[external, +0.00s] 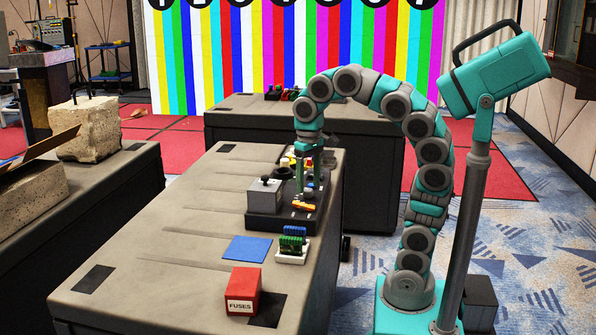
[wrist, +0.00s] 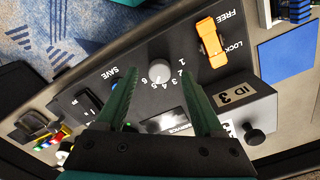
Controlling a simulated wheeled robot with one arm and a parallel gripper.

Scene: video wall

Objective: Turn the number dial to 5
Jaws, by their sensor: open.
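The number dial (wrist: 160,72) is a small pale round knob on the dark control panel (wrist: 145,60), with white numerals around it. Which numeral it points to is too small to tell. My gripper (wrist: 161,84) is open, with its two dark green fingers on either side of the dial's near side in the wrist view. Whether they touch it is unclear. In the external view my gripper (external: 304,188) points down over the panel (external: 262,221) on the grey case, and the dial cannot be made out.
Beside the dial are a SAVE marking, an orange FREE/LOCK switch (wrist: 211,43), a black rocker switch (wrist: 88,101) and a grey ID 3 box (wrist: 247,110) with a black knob. A red FUSES box (external: 243,291) and a blue square (external: 247,249) lie nearer the camera.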

